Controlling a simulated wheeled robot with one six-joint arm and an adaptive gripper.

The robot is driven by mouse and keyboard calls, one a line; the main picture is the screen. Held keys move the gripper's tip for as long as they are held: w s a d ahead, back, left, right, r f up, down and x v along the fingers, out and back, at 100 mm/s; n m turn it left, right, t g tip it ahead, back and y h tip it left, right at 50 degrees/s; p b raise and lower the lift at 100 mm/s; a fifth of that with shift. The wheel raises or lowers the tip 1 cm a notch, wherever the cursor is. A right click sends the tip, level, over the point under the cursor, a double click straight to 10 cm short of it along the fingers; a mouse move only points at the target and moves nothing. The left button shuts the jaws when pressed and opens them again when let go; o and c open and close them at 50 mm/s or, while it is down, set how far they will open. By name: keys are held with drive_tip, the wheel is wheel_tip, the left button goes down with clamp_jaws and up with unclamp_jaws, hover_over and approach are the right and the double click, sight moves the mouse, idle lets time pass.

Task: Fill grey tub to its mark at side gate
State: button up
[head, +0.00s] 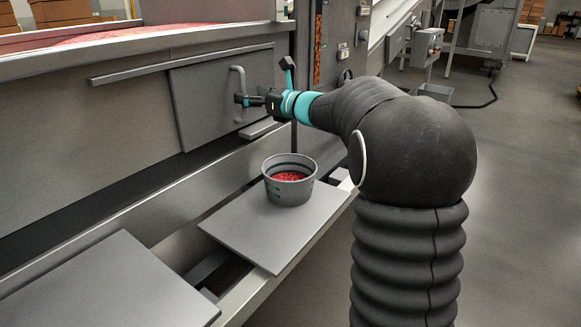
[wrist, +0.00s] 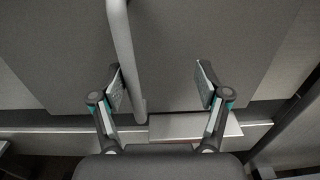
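The grey tub (head: 290,190) stands upright on a grey plate (head: 262,235) below the side gate. Red candy (head: 289,176) lies inside it, below a dark band that runs around the inner wall near the rim. The side gate (head: 208,100) is a flat grey panel with an upright bar handle (head: 237,82). My gripper (head: 246,101) is at the lower part of the handle. In the wrist view my gripper (wrist: 161,86) is open, and the handle (wrist: 123,58) passes between the fingers, close to the left one. I see no falling candy.
A rail (head: 175,66) runs along the gate's top. A small ledge (head: 258,128) juts out below the gate; it also shows in the wrist view (wrist: 192,127). Another bare plate (head: 105,285) lies at the front left.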

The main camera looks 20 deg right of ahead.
drive_tip(key=shift+a, duration=0.5)
drive_tip(key=shift+s, duration=0.1)
drive_tip(key=b+v, duration=0.1)
drive_tip(key=v, duration=0.8)
drive_tip(key=shift+d+n, duration=0.1)
drive_tip(key=shift+n, duration=0.2)
